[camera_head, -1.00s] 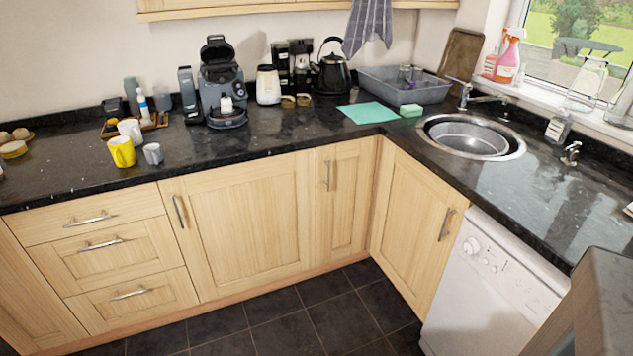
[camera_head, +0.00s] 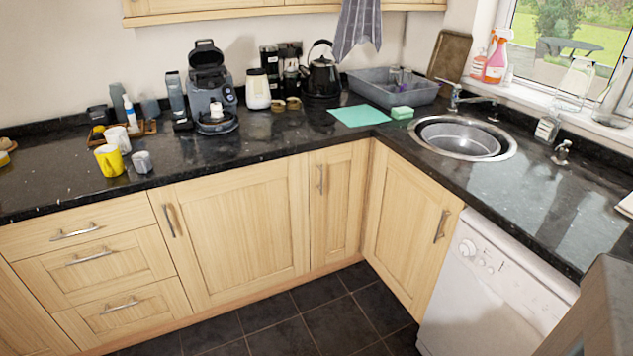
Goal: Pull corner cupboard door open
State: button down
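The corner cupboard has wooden doors that meet at the inner corner below the black granite worktop. A narrow door (camera_head: 338,203) with an upright metal handle (camera_head: 321,180) is on the left of the corner. A wider door (camera_head: 404,230) with a handle (camera_head: 441,226) near its right edge is on the right of the corner. Both look shut. A wide cupboard door (camera_head: 238,225) is further left, also shut, with its handle (camera_head: 168,220) at upper left. My gripper does not show in this view.
A white dishwasher (camera_head: 490,285) stands right of the corner. A grey shape at the lower right edge blocks part of the view. Drawers (camera_head: 100,280) are at left. The dark tiled floor (camera_head: 290,318) in front is clear. The worktop holds a sink (camera_head: 462,138), kettle and mugs.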

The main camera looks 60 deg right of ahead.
aim_at(338, 175)
jog(key=i, duration=0.85)
jog(key=u, duration=0.05)
